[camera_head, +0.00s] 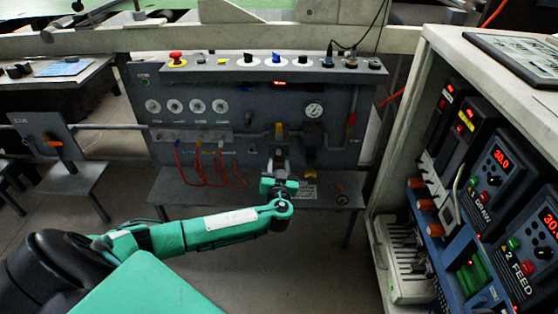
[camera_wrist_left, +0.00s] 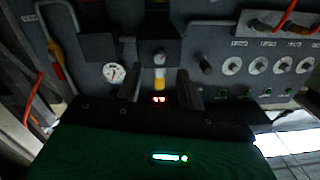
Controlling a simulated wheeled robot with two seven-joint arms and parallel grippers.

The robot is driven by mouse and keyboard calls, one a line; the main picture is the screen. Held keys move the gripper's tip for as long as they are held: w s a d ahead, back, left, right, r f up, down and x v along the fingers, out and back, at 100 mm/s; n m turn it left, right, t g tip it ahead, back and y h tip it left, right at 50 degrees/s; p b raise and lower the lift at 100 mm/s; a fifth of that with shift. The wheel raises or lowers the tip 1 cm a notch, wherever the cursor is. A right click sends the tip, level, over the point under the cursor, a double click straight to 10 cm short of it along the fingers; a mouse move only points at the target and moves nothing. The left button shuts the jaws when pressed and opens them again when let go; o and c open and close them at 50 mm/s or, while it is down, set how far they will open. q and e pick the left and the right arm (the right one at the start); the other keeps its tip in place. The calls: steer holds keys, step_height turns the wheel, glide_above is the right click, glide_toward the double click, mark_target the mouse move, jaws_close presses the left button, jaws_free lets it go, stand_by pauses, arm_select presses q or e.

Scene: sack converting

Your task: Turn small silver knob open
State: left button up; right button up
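My left gripper (camera_head: 280,168) reaches up from below to the middle of the grey valve panel (camera_head: 240,98). It also shows in the left wrist view (camera_wrist_left: 158,82), its two dark fingers apart and nothing gripped between them. A small silver-grey knob (camera_wrist_left: 159,58) with a yellow band (camera_wrist_left: 159,78) beside it lines up with the gap between the fingers. I cannot tell how far the fingertips are from the knob. In the head view the yellow part (camera_head: 279,128) shows just above the gripper, and the knob is hard to make out. My right gripper is not in view.
A pressure gauge (camera_head: 314,110) sits right of the yellow part, several round dials (camera_head: 175,106) to its left. Red hoses (camera_head: 207,178) hang at the lower left. A shelf (camera_head: 180,190) runs below. A control cabinet (camera_head: 440,60) stands at the right.

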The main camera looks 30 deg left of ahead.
mark_target(278, 154)
arm_select(q)
steer(key=shift+b+x, duration=0.35)
steer(key=shift+x, duration=1.95)
jaws_close()
